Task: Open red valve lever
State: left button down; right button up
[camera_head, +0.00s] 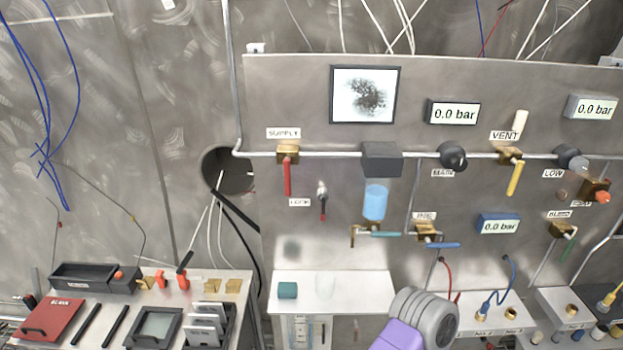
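The red valve lever (287,179) hangs straight down from a brass valve body (288,152) on the pipe, under the SUPPLY label (284,133). It stands at right angles to the horizontal pipe, and nothing touches it. A small key-like part with a red tip (322,207) hangs to its lower right, beside a label that seems to read LOCK. Neither gripper shows in the head view. Only a grey and purple arm link of mine rises at the bottom, right of the middle.
Right of the red lever are a yellow lever (514,179) under VENT, a teal lever (386,234) and a blue lever (443,245). A bench with a red case (51,319) and black trays stands lower left. A white ledge (333,294) juts out below the panel. Space before the red lever looks clear.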

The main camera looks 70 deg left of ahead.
aim_at(286, 162)
jog(key=k, duration=1.05)
jog(key=u, duration=1.1)
jog(key=i, duration=0.5)
jog(key=u, duration=0.05)
